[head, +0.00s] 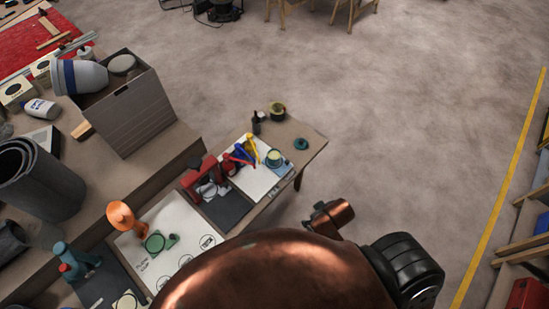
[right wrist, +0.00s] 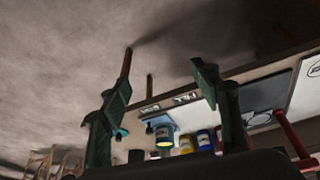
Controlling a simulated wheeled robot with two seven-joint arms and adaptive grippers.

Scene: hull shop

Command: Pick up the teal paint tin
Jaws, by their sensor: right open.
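The teal paint tin (head: 274,158) stands on a white sheet near the far end of the narrow bench in the head view, its top pale yellow. In the right wrist view a blue-teal tin with a pale label (right wrist: 162,134), seemingly the same one, shows beyond my right gripper (right wrist: 164,80). The gripper's two dark green fingers are spread wide, with nothing held between them. The tin lies in the gap between them in the picture, apart from them as far as I can tell. My left gripper is in neither view.
Red, blue and yellow items (head: 244,150) crowd close beside the tin. A teal ring-shaped item (head: 301,144) and a dark roll (head: 277,111) lie near the bench end. A grey-brown box (head: 135,108) stands on the larger bench.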

